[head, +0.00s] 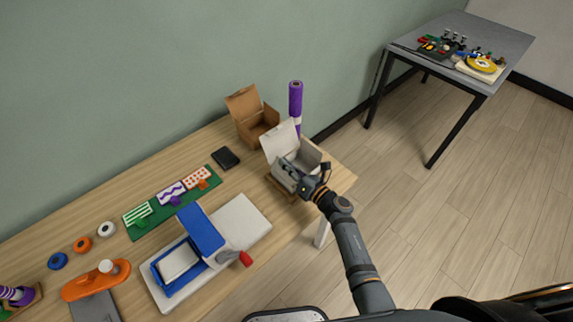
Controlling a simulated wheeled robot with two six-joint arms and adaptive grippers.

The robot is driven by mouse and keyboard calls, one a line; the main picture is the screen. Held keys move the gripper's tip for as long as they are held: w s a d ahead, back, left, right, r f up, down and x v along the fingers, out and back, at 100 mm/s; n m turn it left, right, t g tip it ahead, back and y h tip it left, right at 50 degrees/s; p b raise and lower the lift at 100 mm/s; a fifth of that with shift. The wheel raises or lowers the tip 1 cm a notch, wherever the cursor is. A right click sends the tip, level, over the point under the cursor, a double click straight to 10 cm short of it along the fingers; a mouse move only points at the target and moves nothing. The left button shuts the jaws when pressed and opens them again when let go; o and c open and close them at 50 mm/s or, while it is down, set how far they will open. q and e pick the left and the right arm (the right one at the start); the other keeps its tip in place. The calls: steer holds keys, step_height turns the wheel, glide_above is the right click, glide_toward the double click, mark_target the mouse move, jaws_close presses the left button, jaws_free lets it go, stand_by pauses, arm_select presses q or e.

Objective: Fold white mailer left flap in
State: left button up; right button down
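The white mailer (309,155) stands at the right end of the wooden table with its lid (278,139) raised at the back left. A side flap shows at its right, standing up at an angle. My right gripper (288,168) reaches in from the lower right and is at the front left part of the mailer, over its opening. The gripper and wrist hide the left flap and much of the front wall. I cannot tell whether the fingers touch the mailer or whether they are open. My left gripper is not in view.
A brown open box (257,122) and a purple roll (296,98) stand behind the mailer. A black square item (226,158), a green mat (146,221) with patterned cards and a blue-and-white press (203,232) lie left. A grey table (510,40) stands far right.

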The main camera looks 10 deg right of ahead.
steer(key=c, duration=1.6)
jaws_free()
steer(key=v, duration=1.2)
